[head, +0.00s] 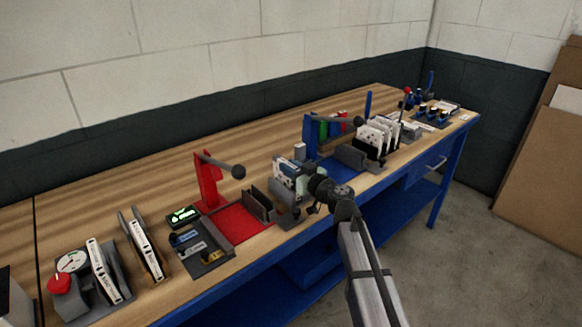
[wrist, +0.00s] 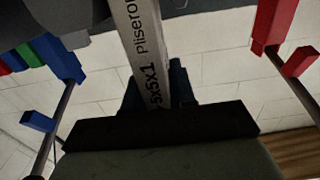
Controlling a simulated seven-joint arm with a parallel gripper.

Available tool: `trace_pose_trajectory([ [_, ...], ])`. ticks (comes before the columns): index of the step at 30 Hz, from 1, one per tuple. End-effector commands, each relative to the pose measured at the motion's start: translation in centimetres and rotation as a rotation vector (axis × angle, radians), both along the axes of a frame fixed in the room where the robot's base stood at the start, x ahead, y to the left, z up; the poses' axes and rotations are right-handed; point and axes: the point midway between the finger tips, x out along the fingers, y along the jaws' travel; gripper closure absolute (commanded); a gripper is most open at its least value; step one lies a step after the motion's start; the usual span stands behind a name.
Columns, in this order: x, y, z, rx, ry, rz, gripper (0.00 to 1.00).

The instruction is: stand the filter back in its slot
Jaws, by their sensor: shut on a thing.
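My gripper (head: 310,186) is shut on a white filter with dark printed lettering (wrist: 150,45), seen edge-on in the wrist view. The filter runs up from dark gripper parts (wrist: 160,125) at the bottom of that view. In the head view my gripper is low over the bench's front edge, beside a grey holder (head: 284,192) and a white boxy thing (head: 288,170). I cannot tell there which part is the held filter. Its lower end and the slot's inside are hidden.
A red stand with a lever (head: 207,178) and a blue stand (head: 310,138) rise on either side. Several white filters (head: 375,135) stand to the right. Two filters (head: 104,270) (head: 147,244) stand at the left. Bare wood (head: 150,185) lies along the back.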

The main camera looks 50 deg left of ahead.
Motion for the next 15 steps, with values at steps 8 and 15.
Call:
trace_pose_trajectory([
  [8,0.0,0.0,-0.7,-0.001,0.001,0.0,1.0],
  [15,0.0,0.0,-1.3,-0.001,0.0,0.0,1.0],
])
